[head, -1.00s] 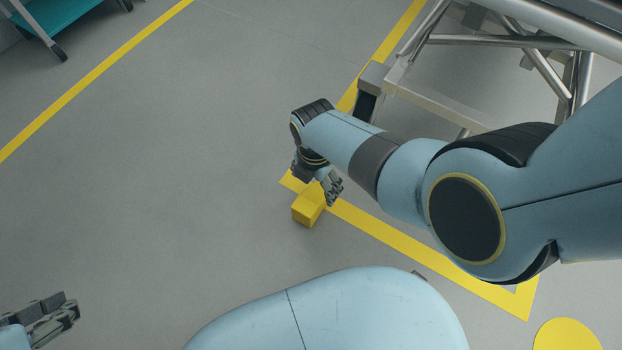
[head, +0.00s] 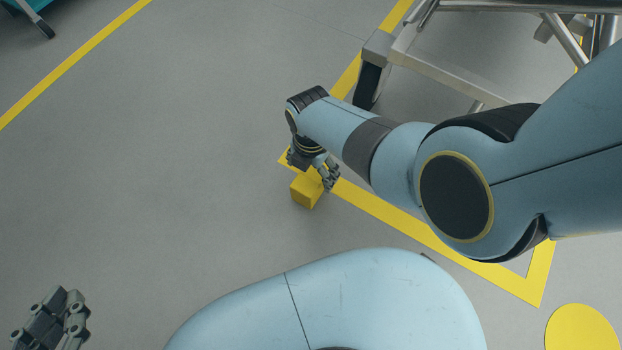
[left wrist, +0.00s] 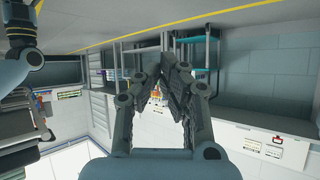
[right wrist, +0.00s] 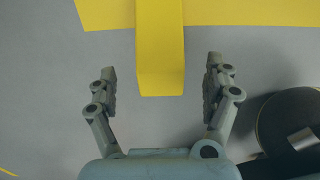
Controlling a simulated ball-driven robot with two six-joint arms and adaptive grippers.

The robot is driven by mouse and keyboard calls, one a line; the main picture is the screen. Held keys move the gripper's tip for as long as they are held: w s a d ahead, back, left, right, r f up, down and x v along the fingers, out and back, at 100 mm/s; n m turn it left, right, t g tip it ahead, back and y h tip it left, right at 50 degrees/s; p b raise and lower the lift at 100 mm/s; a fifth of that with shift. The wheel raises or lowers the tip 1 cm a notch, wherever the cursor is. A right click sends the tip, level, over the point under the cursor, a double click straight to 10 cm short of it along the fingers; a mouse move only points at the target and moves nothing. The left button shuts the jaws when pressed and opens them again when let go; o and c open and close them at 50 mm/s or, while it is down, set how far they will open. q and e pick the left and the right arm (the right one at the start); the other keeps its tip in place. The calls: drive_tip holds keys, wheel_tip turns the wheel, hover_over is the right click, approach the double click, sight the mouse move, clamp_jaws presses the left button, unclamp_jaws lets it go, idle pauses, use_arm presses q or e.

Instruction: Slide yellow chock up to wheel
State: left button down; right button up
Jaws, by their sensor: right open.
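The yellow chock (head: 305,194) is a small block on the grey floor at the corner of the yellow floor line. My right gripper (head: 328,174) is just beside and above it in the head view. In the right wrist view the open fingers of my right gripper (right wrist: 162,68) stand on either side of the chock (right wrist: 160,62), with gaps on both sides. A dark wheel (head: 368,86) under the metal frame stands farther up, apart from the chock. My left gripper (head: 52,320) is empty at the lower left; its fingers are close together, and it also shows in the left wrist view (left wrist: 160,82).
The metal frame (head: 440,68) stands at the upper right. A teal cart (head: 38,8) is at the upper left. A yellow disc (head: 580,335) lies at the lower right. The floor left of the chock is clear. A dark round part (right wrist: 290,120) shows right of my right gripper.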

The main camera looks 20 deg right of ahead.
sight(311, 177)
drive_tip(key=shift+f+b, duration=0.5)
drive_tip(key=shift+f, duration=0.25)
use_arm(q)
drive_tip(key=w+d+r+m+t+h+b, duration=0.1)
drive_tip(key=w+r+t, duration=0.6)
drive_tip(key=w+r, duration=0.5)
use_arm(e)
drive_tip(key=shift+f, duration=0.6)
drive_tip(key=shift+f+b, duration=1.3)
use_arm(q)
wheel_tip(311, 177, up, 18)
drive_tip(key=s+d+m+t+h, duration=0.1)
drive_tip(key=d+m+t+h, duration=0.1)
drive_tip(key=t+h, duration=0.3)
drive_tip(key=shift+s+d+m+t+h, duration=0.2)
drive_tip(key=shift+s+m+t+h, duration=0.2)
drive_tip(key=shift+m+t, duration=0.6)
use_arm(e)
drive_tip(key=shift+c, duration=0.3)
